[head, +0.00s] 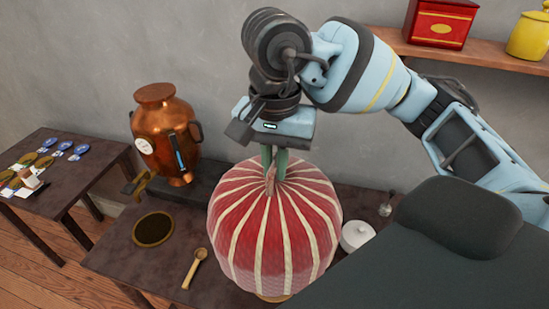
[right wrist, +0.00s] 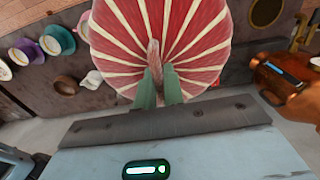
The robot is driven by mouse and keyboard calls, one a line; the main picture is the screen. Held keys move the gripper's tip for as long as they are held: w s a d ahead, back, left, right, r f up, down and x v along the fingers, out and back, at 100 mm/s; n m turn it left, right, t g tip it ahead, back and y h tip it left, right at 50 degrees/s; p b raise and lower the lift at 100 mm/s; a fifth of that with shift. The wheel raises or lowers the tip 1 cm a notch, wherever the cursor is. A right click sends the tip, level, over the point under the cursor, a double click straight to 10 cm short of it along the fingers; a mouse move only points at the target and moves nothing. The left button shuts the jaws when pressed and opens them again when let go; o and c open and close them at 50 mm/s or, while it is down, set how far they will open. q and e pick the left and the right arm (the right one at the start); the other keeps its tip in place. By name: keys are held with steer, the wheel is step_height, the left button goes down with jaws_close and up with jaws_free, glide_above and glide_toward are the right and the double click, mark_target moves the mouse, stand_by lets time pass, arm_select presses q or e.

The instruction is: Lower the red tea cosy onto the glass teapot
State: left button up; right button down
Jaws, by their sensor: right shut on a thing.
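The red tea cosy (head: 262,240), with cream stripes, is upright over the dark table in the head view. My right gripper (head: 270,172) is above it, shut on the loop at its top. In the right wrist view the two green fingers of the right gripper (right wrist: 158,88) close on that loop, with the striped cosy (right wrist: 195,45) beyond. No glass teapot shows; whatever is under the cosy is hidden. A small light brown edge (head: 272,298) shows under the cosy's lower rim. My left gripper is not in view.
A copper urn (head: 167,130) stands at the table's back left. A round dark dish (head: 153,229) and a wooden scoop (head: 195,268) lie left of the cosy. A white lidded pot (head: 357,235) stands close on its right. A wall shelf (head: 480,55) holds tins.

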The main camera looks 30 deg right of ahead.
mark_target(275, 179)
steer(key=shift+f+b, duration=0.75)
steer(key=shift+f, duration=1.6)
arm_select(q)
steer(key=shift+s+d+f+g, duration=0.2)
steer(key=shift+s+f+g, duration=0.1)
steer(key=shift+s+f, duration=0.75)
arm_select(e)
steer(key=shift+f, duration=0.15)
arm_select(q)
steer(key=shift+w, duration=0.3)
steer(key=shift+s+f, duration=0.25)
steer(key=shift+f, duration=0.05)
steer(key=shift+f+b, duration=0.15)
steer(key=shift+b, duration=0.15)
arm_select(e)
steer(key=shift+f, duration=0.1)
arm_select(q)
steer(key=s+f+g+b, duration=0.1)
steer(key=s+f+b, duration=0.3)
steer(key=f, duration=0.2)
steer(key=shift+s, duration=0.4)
arm_select(e)
step_height(275, 179, down, 7)
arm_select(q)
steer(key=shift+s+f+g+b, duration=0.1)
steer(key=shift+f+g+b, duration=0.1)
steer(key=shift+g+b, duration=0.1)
arm_select(e)
steer(key=shift+f, duration=0.1)
